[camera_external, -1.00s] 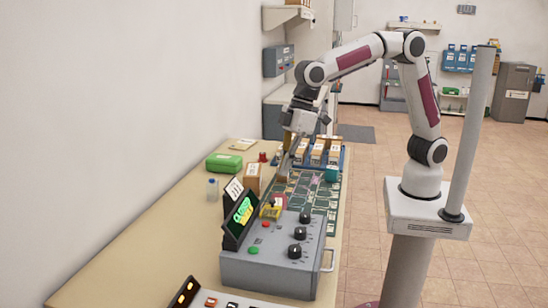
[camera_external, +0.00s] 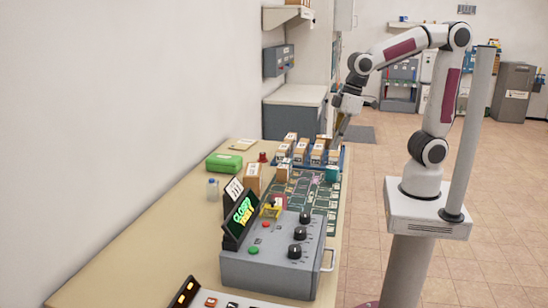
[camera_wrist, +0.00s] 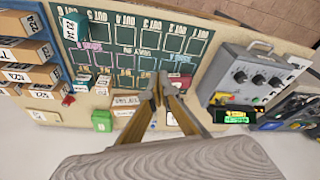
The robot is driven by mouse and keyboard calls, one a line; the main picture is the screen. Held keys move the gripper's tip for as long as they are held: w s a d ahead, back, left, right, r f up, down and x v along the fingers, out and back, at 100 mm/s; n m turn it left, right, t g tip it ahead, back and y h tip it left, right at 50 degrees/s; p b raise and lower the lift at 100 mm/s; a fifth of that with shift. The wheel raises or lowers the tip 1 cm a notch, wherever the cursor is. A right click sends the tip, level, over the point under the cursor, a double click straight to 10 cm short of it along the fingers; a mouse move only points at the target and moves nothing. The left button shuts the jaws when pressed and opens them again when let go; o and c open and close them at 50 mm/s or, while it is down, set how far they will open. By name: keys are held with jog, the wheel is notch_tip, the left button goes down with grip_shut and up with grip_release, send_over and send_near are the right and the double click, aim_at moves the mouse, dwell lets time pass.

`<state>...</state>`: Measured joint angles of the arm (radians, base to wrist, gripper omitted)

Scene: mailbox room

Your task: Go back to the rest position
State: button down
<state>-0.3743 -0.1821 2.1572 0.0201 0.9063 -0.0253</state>
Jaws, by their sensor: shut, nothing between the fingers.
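My gripper (camera_external: 338,135) is shut and empty. In the external view it is raised at the far right end of the table (camera_external: 190,222), by the blue tray of parcels (camera_external: 343,153). Its fingers also show in the wrist view (camera_wrist: 160,88), with the tips together. Below them lie the green sorting mat (camera_wrist: 135,42) with marked cells and a small labelled box (camera_wrist: 124,100). My arm reaches back up toward its base at the right.
A grey control box (camera_external: 272,270) with knobs stands near the front, with a lit green screen (camera_external: 242,215) behind it. A green case (camera_external: 224,163), a bottle (camera_external: 212,189) and a cardboard box (camera_external: 253,178) stand along the wall side. Open floor lies right of the table.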

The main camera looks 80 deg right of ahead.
jog(key=s+d+r+m+t+h, duration=0.1)
jog(key=s+d+m, duration=0.3)
jog(key=s+d, duration=0.7)
jog(key=shift+d+r+t, duration=0.35)
jog(key=shift+d+t, duration=0.55)
jog(key=shift+d, duration=0.35)
